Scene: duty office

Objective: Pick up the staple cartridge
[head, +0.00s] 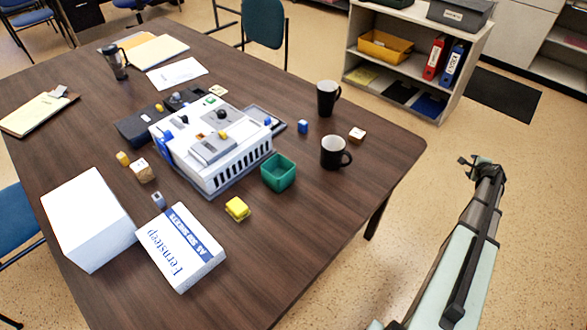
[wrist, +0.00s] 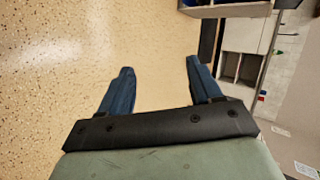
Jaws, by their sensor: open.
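I cannot make out for certain which thing is the staple cartridge. Small candidates on the dark wooden table (head: 330,215) are a yellow block (head: 237,209) at the front, a small grey-blue piece (head: 158,200) by the white boxes, a blue block (head: 303,127) and a brown-and-white cube (head: 357,134) near the mugs. My gripper (head: 474,161) is off the table's right side, above the floor and apart from everything on the table. In the wrist view my gripper (wrist: 159,66) is open, with nothing between its fingers.
A white-and-grey machine (head: 215,145) with small pieces on top stands mid-table. Beside it are a green open box (head: 278,173) and two black mugs (head: 335,152) (head: 327,98). A shelf (head: 410,60) stands behind.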

